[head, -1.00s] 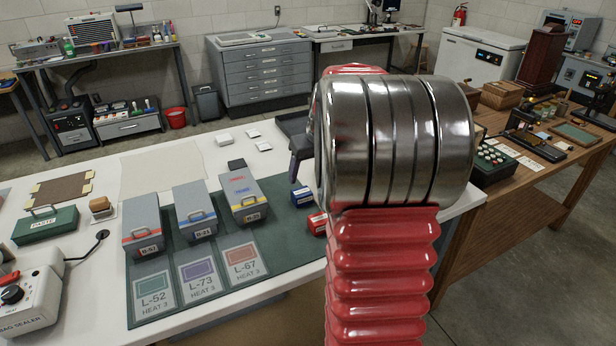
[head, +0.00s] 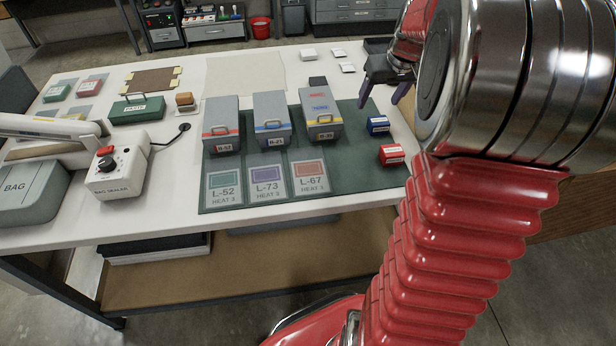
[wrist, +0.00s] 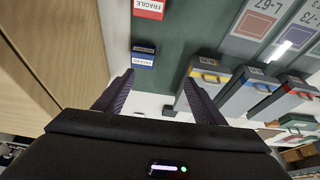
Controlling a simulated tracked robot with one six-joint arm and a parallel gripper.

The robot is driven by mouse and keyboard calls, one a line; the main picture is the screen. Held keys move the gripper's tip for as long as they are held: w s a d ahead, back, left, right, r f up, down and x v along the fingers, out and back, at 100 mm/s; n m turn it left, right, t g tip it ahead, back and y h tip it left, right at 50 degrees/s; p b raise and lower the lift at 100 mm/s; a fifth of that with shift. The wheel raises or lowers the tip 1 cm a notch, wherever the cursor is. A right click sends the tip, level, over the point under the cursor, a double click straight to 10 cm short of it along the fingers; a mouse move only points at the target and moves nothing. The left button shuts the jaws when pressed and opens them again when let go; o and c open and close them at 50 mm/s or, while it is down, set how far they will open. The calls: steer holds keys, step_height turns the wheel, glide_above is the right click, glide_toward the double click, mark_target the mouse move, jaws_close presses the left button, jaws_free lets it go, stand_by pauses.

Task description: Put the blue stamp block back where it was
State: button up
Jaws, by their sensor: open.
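The blue stamp block (head: 378,125) is a small block with a white label, standing on the right part of the dark green mat (head: 345,180). It also shows in the wrist view (wrist: 143,60), just ahead of the fingers and nearer the left one. The similar red stamp block (head: 391,154) stands in front of it, and is partly cut off at the top of the wrist view (wrist: 149,9). My gripper (head: 380,97) is open and empty, with dark purple fingers, a little beyond the blue block in the head view. It also shows in the wrist view (wrist: 158,78).
Three grey boxes with coloured stripes (head: 221,118) stand left of the blocks, with swatch cards L-52, L-73 and L-67 (head: 309,178) before them. A dark tray (head: 378,48) lies behind. A bag sealer (head: 117,170) is at left. Bare mat lies around the blocks.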

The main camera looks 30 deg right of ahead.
steer(key=s+a+r+n, duration=0.1)
steer(key=s+a+r, duration=0.2)
steer(key=a, duration=0.7)
steer(key=s+a+r+n, duration=0.15)
steer(key=s+a, duration=0.25)
steer(key=a, duration=0.5)
steer(key=s+a+f+t+y, duration=0.1)
steer(key=s+a, duration=1.1)
steer(key=s, duration=0.1)
steer(key=shift+a+f, duration=0.15)
steer(key=shift+f, duration=0.15)
steer(key=shift+w+n, duration=0.1)
steer(key=shift+n, duration=0.15)
